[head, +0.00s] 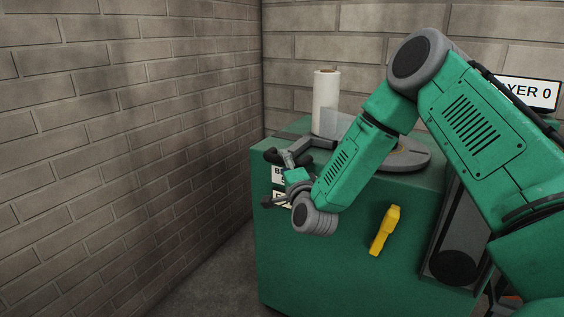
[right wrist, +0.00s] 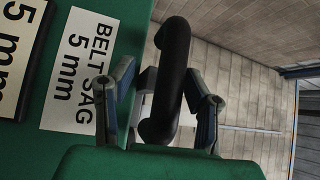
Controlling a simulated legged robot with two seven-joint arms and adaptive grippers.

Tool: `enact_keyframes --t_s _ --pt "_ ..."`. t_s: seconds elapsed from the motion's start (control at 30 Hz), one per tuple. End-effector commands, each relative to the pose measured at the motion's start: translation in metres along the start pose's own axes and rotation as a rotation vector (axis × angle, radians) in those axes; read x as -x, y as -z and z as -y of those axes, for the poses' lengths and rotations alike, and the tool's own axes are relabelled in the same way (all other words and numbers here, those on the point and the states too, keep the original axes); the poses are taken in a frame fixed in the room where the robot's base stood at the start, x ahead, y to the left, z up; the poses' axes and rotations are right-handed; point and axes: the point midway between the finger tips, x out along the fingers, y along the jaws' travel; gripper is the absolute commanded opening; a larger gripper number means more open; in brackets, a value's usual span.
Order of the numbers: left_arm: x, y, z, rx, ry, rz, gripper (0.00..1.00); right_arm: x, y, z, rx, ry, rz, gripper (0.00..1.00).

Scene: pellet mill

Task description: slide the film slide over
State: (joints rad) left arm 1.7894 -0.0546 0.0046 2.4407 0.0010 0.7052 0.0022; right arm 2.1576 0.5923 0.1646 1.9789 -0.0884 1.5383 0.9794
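A black bar handle (right wrist: 172,80) stands out from the green cabinet in the right wrist view. I take it to be the grip of the film slide; the slide itself I cannot make out clearly. My right gripper (right wrist: 158,105) is open, with one finger on each side of the handle and gaps to it. My left gripper is not in view.
The green cabinet (head: 330,270) carries a white "BELT SAG 5 mm" label (right wrist: 78,75) close to the gripper. A yellow handle (head: 385,230) sticks out of its front. A grey disc (head: 415,160) lies on top, partly behind my arm. A brick wall (head: 120,150) stands at left.

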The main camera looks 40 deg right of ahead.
Motion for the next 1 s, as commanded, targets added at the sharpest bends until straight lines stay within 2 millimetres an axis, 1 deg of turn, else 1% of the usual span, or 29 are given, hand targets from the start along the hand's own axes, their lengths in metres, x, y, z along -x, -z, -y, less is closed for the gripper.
enact_keyframes --t_s 0.23,0.37,0.47,0.7,0.8,0.9,1.0 --pt "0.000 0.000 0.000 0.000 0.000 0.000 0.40 -0.002 -0.002 0.005 -0.003 0.010 0.000 0.43" --pt "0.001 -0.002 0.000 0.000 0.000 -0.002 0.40 0.006 -0.002 0.005 -0.004 0.010 0.001 0.43" --pt "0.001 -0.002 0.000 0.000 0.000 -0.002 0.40 0.022 -0.002 0.004 -0.004 0.008 0.002 0.43" --pt "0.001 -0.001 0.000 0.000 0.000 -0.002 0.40 0.074 -0.001 0.002 -0.005 0.004 0.002 0.43" --pt "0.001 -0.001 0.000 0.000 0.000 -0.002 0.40 0.093 0.000 0.001 -0.004 0.004 0.001 0.43" --pt "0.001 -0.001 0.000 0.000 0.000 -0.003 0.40 0.106 -0.001 0.000 -0.003 0.003 0.001 0.43" --pt "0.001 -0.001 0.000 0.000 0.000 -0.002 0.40 0.114 0.000 0.000 -0.003 0.004 0.000 0.43"
